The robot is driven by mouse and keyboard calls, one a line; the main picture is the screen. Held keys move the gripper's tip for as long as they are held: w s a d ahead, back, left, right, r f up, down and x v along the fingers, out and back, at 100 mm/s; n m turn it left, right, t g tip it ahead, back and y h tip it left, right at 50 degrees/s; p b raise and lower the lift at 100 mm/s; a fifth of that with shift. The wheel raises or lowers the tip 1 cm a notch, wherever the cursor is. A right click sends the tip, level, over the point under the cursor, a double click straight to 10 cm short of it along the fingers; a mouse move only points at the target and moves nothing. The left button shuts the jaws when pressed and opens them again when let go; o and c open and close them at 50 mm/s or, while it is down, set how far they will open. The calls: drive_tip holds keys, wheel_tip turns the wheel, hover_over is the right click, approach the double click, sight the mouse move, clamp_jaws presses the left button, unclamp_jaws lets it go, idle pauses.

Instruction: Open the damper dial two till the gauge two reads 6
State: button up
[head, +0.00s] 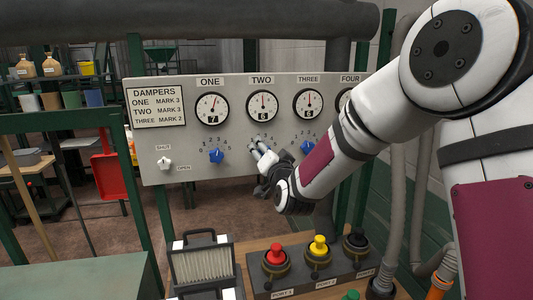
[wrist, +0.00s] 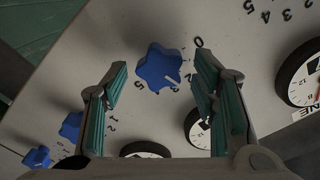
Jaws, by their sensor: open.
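Damper dial two is a blue star-shaped knob (wrist: 158,64) in the wrist view, with a white pointer line and numbers around it. My gripper (wrist: 161,72) is open, with one finger on each side of this knob; whether they touch it I cannot tell. In the head view my gripper (head: 259,148) is at the panel below gauge two and hides most of dial two.
The grey panel (head: 177,121) also carries gauge one (head: 212,108), gauge three (head: 308,104), dial one (head: 216,156), dial three (head: 307,147) and a shut/open lever (head: 164,163).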

drive_tip(key=s+d, duration=0.2)
drive_tip(key=s, duration=0.9)
drive_tip(key=shift+s+d, duration=0.2)
drive_tip(key=shift+s, duration=0.2)
drive_tip(key=s+d+n+g+h, duration=0.1)
drive_tip(key=s+d+g, duration=0.3)
drive_tip(key=s, duration=0.6)
drive_tip(key=s+d+n+g+h+b, duration=0.1)
drive_tip(key=s+d+g, duration=0.3)
drive_tip(key=s, duration=0.6)
drive_tip(key=s+d+n+g+h, duration=0.1)
drive_tip(key=s+d+n+g, duration=0.2)
drive_tip(key=s+d, duration=0.3)
drive_tip(key=s+g, duration=0.1)
drive_tip(key=s, duration=0.3)
drive_tip(key=shift+n, duration=0.3)
drive_tip(key=shift+s, duration=0.1)
